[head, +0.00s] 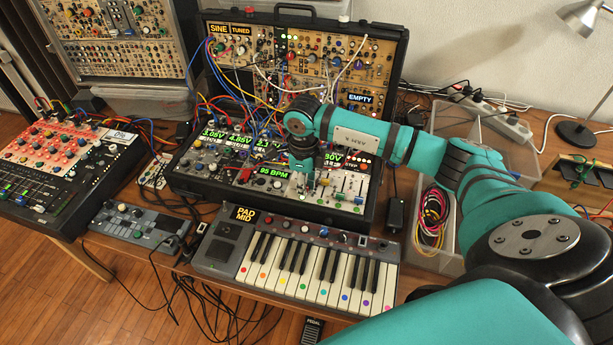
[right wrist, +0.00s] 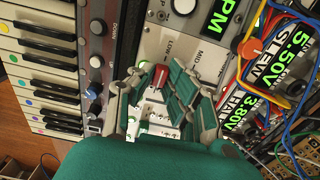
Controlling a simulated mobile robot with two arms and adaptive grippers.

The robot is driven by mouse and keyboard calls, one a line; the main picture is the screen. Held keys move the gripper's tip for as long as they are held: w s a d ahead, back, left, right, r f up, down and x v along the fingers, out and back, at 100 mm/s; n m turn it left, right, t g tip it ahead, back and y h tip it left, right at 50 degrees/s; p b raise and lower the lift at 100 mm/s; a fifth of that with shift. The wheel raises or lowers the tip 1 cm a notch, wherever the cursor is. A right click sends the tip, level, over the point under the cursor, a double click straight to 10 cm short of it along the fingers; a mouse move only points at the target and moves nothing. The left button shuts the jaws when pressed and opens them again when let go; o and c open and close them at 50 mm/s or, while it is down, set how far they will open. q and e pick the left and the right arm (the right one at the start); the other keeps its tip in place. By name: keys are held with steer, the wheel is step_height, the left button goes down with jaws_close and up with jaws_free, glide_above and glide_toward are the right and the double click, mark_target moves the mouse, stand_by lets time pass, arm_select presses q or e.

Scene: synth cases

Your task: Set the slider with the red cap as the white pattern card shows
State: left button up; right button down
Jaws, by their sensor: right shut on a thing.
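My right gripper (head: 304,190) reaches down over the front right part of the lower synth case (head: 190,183). In the right wrist view the fingers of this gripper (right wrist: 160,84) stand on both sides of the red slider cap (right wrist: 158,75) and are shut on it. The gripper hides the red cap in the head view. Its slot and exact height along the travel are partly hidden by the fingers. I cannot make out a white pattern card for certain in either view. My left gripper is not in view.
Sliders with green and white caps (head: 340,196) stand close to the right of the gripper. A keyboard (head: 300,262) lies in front of the case. Patch cables (right wrist: 292,62) hang over the neighbouring modules. A clear bin with cables (head: 445,255) stands at the right.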

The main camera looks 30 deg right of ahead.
steer(key=c, duration=1.4)
jaws_free()
steer(key=shift+s+a, duration=0.15)
steer(key=shift+o, duration=0.4)
steer(key=shift+r, duration=0.1)
step_height(320, 180, up, 12)
